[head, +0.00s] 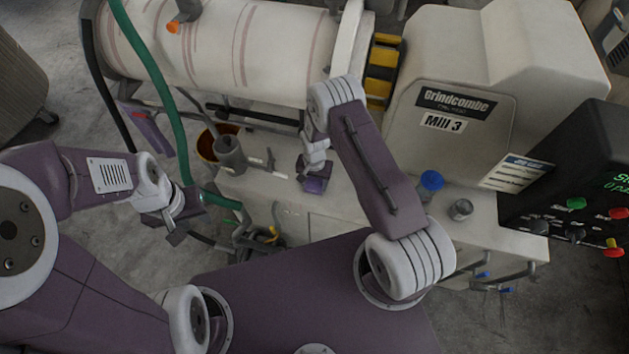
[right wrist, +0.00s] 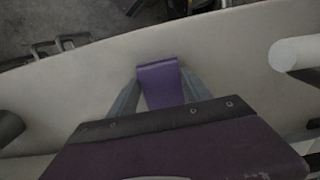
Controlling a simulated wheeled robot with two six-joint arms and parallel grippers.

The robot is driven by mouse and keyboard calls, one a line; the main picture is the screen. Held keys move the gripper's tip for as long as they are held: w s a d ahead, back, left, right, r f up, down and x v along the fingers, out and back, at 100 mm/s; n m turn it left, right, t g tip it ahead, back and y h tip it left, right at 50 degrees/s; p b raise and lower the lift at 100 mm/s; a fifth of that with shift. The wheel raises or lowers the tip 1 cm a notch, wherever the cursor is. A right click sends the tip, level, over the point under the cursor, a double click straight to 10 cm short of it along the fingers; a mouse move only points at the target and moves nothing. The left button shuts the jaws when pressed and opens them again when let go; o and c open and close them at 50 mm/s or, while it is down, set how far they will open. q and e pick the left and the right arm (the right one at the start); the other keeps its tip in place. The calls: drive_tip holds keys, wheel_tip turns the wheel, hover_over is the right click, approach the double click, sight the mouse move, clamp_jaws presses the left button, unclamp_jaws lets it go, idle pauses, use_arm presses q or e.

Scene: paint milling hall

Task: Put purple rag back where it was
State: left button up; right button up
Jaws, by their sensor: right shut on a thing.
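The purple rag (head: 316,185) is a small folded piece between the fingers of my right gripper (head: 313,172), over the pale bench top (head: 345,215). In the right wrist view the rag (right wrist: 161,83) sticks out past the fingertips, with one grey finger on each side. My right gripper is shut on it. Whether the rag touches the bench top is hard to tell. My left gripper (head: 181,226) hangs apart at the left, beyond the bench's left end; its finger gap is not clear.
A grey cup (head: 229,153) stands by an orange bucket (head: 208,146). A blue-topped item (head: 431,181) and a metal cup (head: 460,209) stand right of my right arm. The mill drum (head: 230,45) and Mill 3 housing (head: 480,70) rise behind. A green hose (head: 165,95) runs down the left.

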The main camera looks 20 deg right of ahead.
sight(315, 184)
drive_tip(key=shift+f, duration=0.2)
drive_tip(key=o, duration=1.5)
drive_tip(key=shift+r, duration=0.1)
drive_tip(key=shift+c, duration=0.2)
drive_tip(key=shift+r, duration=0.35)
drive_tip(key=s+d+r+n+b, duration=0.1)
drive_tip(key=s+r, duration=0.2)
drive_tip(key=r, duration=0.7)
drive_tip(key=s+d+r+n+b, duration=0.1)
drive_tip(key=s+r, duration=0.1)
drive_tip(key=r, duration=0.7)
drive_tip(key=s+d+r+n+t, duration=0.1)
drive_tip(key=s+r+n, duration=0.35)
drive_tip(key=s, duration=0.65)
drive_tip(key=shift+w+f+m+b, duration=0.15)
drive_tip(key=shift+f+b, duration=0.8)
drive_tip(key=shift+b, duration=0.2)
drive_tip(key=shift+w+f+m+b, duration=0.1)
drive_tip(key=shift+f+b, duration=0.8)
drive_tip(key=shift+b, duration=0.2)
